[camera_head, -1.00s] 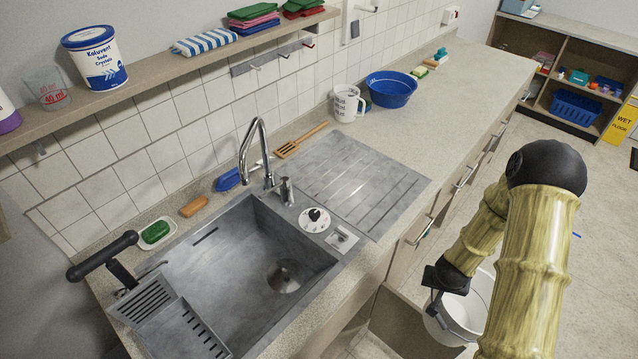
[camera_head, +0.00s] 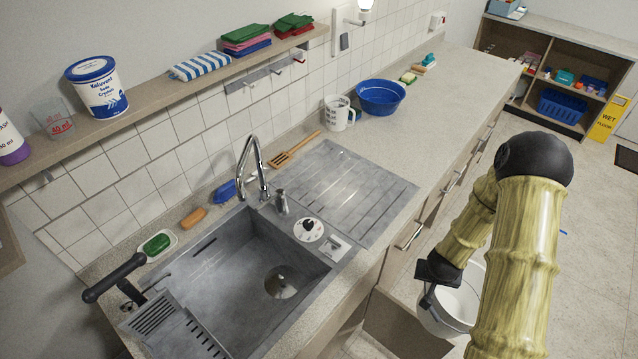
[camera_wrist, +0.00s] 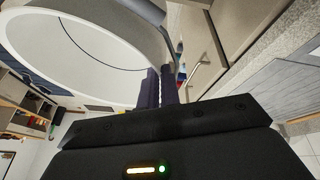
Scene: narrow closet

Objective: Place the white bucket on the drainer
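The white bucket (camera_head: 450,306) hangs from my gripper (camera_head: 430,292) beside the counter front, lower than the worktop, partly hidden by my arm. The wrist view shows the bucket (camera_wrist: 85,45) large at upper left, with its open mouth and white rim. The dark fingers of my gripper (camera_wrist: 160,88) are close together at the bucket's edge; whether they pinch rim or handle is unclear. The drainer (camera_head: 345,190) is the grooved grey metal surface right of the sink basin. It is bare, and the bucket is apart from it, to its lower right.
A tap (camera_head: 252,165) and small soap pump (camera_head: 282,200) stand behind the basin. Drawer handles (camera_head: 410,236) stick out from the counter front.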

